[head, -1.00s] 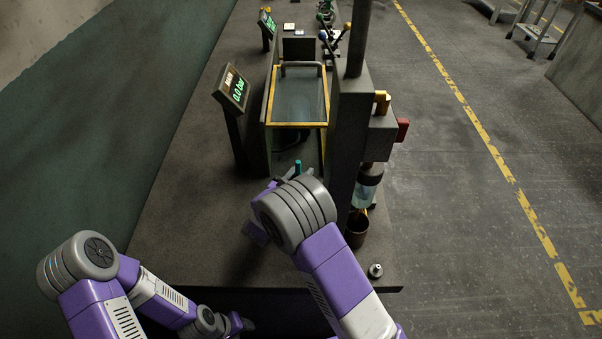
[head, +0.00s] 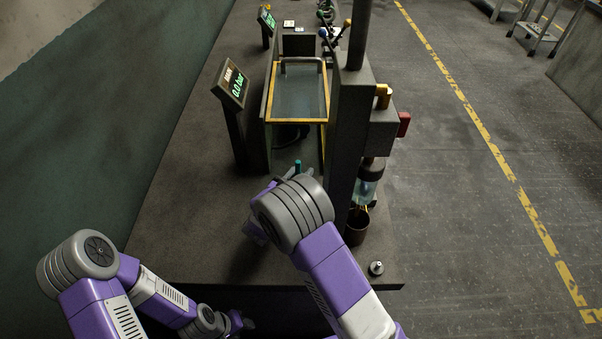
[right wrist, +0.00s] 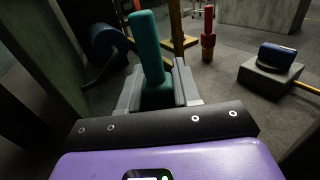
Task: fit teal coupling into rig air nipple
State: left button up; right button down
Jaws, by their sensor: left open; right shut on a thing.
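The teal coupling (right wrist: 148,50) stands up, slightly tilted, between the grey fingers of my right gripper (right wrist: 158,90) in the right wrist view. The gripper is shut on it. In the head view only the teal tip (head: 298,165) shows past my right wrist, in front of the guarded rig (head: 268,125). I cannot pick out the air nipple with certainty; the coupling's lower end is hidden by the fingers. My left gripper (head: 240,323) is low at the bench's front edge, open, small and dark, with nothing seen in it.
A yellow-edged guard panel (head: 299,118) covers the rig. A display reading 0.0 bar (head: 232,86) stands to its left, a thick post (head: 352,130) to its right. In the wrist view, a red-topped part (right wrist: 209,35) and a blue cylinder (right wrist: 278,53) stand ahead. The bench's left is clear.

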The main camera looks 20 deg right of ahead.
jog(key=shift+f, duration=0.1)
jog(key=shift+f+b, duration=0.7)
jog(key=shift+f, duration=0.2)
jog(key=c, duration=0.7)
grip_release()
jog(key=shift+s+a, duration=0.1)
jog(key=p+v, duration=0.1)
jog(key=v, duration=0.6)
jog(key=shift+s+a, duration=0.1)
jog(key=shift+a, duration=0.05)
